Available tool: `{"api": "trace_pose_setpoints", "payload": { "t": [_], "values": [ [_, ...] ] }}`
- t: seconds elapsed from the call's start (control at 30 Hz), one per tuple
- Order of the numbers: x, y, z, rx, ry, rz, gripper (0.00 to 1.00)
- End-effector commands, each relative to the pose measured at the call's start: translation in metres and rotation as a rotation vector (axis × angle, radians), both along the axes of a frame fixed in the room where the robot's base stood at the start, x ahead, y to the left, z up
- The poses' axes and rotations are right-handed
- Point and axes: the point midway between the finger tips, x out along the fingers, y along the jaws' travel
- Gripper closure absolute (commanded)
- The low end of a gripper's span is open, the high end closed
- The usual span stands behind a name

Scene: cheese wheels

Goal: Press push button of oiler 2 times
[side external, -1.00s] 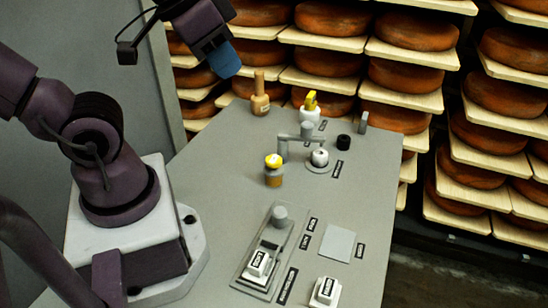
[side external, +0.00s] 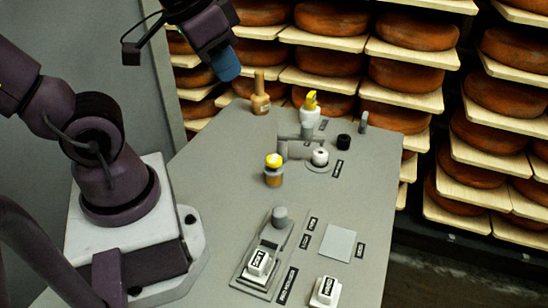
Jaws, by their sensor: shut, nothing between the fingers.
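My gripper (side external: 226,65) hangs at the upper left, with a blue tip pointing down. It is shut and empty, above the back left part of the grey table and apart from everything on it. No label naming an oiler is readable. A white bottle with a yellow top (side external: 311,103) at the back and a small brown bottle with a yellow cap (side external: 273,170) in the middle could each be the oiler; I cannot tell which. The white bottle stands to the right of and lower in the picture than my gripper.
A brown wooden-looking bottle (side external: 260,95) stands close below my gripper. A grey fixture with a white knob (side external: 320,157) and a black knob (side external: 344,141) are mid-table. White labelled blocks (side external: 259,261) (side external: 325,290) are in front. Cheese shelves (side external: 410,75) rise behind the table (side external: 215,170).

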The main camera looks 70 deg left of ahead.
Motion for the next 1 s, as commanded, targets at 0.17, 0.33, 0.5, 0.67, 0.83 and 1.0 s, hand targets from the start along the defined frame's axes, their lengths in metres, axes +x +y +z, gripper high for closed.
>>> {"api": "trace_pose_setpoints", "payload": {
  "t": [0.17, 0.33, 0.5, 0.67, 0.83, 1.0],
  "values": [
    [0.009, 0.019, -0.037, -0.12, 0.176, 0.175, 1.0],
    [0.022, 0.027, -0.072, -0.353, 0.309, 0.397, 1.0],
    [0.039, 0.036, -0.105, -0.615, 0.388, 0.655, 1.0],
    [0.06, 0.053, -0.136, -0.874, 0.404, 0.935, 1.0],
    [0.083, 0.073, -0.159, -1.086, 0.347, 1.185, 1.0],
    [0.103, 0.084, -0.158, -1.187, 0.26, 1.281, 1.0]
  ]
}}
